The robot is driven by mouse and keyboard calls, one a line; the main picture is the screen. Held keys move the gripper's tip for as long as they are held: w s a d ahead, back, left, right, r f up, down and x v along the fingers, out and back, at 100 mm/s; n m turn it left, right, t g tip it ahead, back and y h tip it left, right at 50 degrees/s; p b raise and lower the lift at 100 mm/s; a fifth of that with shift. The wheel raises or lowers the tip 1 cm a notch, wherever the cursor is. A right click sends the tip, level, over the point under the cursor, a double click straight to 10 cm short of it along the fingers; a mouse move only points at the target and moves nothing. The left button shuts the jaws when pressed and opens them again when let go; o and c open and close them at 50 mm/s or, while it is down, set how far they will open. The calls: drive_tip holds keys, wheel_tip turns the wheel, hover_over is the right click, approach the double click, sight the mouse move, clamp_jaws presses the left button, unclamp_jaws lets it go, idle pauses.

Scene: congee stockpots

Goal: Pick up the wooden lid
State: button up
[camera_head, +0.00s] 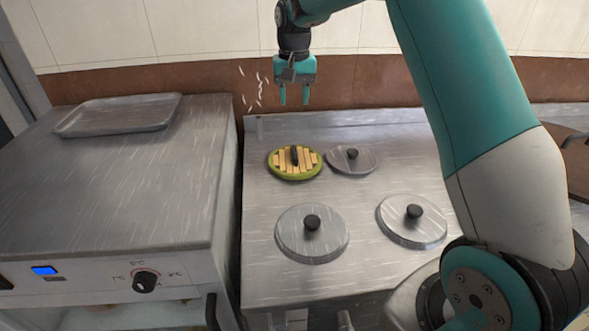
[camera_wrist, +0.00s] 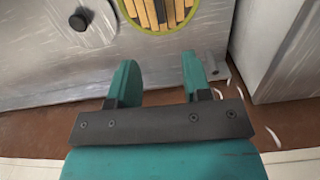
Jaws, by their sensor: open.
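The wooden lid (camera_head: 282,164) is round, with pale wooden slats, a green rim and a dark upright knob. It lies at the back left of the steel counter in the head view. Part of it shows at the top edge of the wrist view (camera_wrist: 155,28), where the rest is cut off. My gripper (camera_head: 294,96) points down with its two teal fingers apart and empty. It hangs above and behind the lid, near the back wall, and does not touch it. In the wrist view the open fingers (camera_wrist: 155,80) have only counter between them.
Three grey metal lids with black knobs sit close by: one right beside the wooden lid (camera_head: 366,161), one in front (camera_head: 290,240) and one at front right (camera_head: 425,232). An empty metal tray (camera_head: 120,117) lies on the left cabinet (camera_head: 130,200). The brown wall strip (camera_head: 190,82) stands behind.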

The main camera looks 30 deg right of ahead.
hover_over(295, 151)
drive_tip(key=f, duration=1)
drive_tip(key=shift+w+f+b, duration=0.25)
drive_tip(key=shift+b, duration=0.05)
wheel_tip(295, 151, down, 5)
drive_tip(key=shift+s+f, duration=0.1)
drive_tip(key=shift+s, duration=0.05)
clamp_jaws()
